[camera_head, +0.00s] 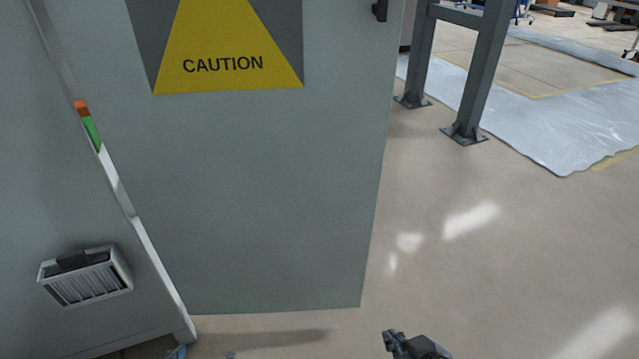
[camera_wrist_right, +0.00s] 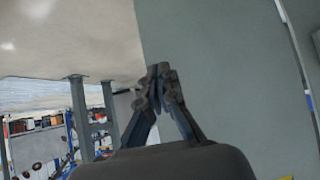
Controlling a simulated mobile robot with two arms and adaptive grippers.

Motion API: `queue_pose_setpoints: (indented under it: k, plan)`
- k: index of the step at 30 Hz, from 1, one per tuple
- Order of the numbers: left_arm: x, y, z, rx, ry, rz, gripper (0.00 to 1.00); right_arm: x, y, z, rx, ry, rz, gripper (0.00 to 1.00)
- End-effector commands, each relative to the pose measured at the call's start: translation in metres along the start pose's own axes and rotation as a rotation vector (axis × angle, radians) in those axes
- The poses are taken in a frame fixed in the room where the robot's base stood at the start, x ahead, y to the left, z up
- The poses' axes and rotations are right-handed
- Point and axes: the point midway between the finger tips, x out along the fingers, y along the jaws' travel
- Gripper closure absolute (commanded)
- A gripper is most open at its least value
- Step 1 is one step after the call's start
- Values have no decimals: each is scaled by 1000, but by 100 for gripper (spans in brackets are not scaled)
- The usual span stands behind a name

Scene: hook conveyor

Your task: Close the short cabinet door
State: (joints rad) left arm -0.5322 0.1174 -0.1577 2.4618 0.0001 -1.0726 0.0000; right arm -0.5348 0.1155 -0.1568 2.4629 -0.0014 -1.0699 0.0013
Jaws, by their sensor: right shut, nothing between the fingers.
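The grey cabinet door (camera_head: 270,200) stands open in the head view, with a yellow CAUTION sign (camera_head: 225,62) and a dark handle (camera_head: 379,10) near its upper right edge. The cabinet body (camera_head: 60,210) is at the left. My right gripper (camera_head: 392,342) is low in the head view, below and right of the door's lower right corner. In the right wrist view my right gripper (camera_wrist_right: 159,78) is shut and empty, its tips overlapping the edge of the door (camera_wrist_right: 225,70). I cannot tell whether they touch. My left gripper is not in view.
A vent box (camera_head: 85,276) sticks out of the cabinet body. Grey metal posts (camera_head: 480,70) stand on the floor at upper right, beside plastic sheeting (camera_head: 560,110). The floor (camera_head: 500,260) right of the door is clear. Small bluish bits at the bottom edge are unclear.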

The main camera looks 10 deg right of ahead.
Motion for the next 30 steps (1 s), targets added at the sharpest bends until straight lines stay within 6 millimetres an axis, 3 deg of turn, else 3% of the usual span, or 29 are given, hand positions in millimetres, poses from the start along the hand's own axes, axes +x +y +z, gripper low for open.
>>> queue_pose_setpoints:
  k: [5, 8, 12, 15, 19, 24, 30]
  plan:
    - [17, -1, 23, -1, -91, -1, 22, 0, 14, -34, 43, 95, 64, 100]
    - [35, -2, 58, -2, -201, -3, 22, -2, 28, -72, 83, 217, 131, 100]
    - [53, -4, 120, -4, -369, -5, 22, -10, 42, -128, 118, 409, 205, 100]
    - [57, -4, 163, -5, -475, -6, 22, -17, 44, -161, 123, 531, 226, 100]
    - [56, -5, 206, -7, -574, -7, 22, -24, 40, -190, 114, 645, 227, 100]
    - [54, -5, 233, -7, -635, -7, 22, -27, 35, -205, 104, 713, 218, 100]
    - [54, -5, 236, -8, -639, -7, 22, -13, 38, -218, 99, 723, 216, 100]
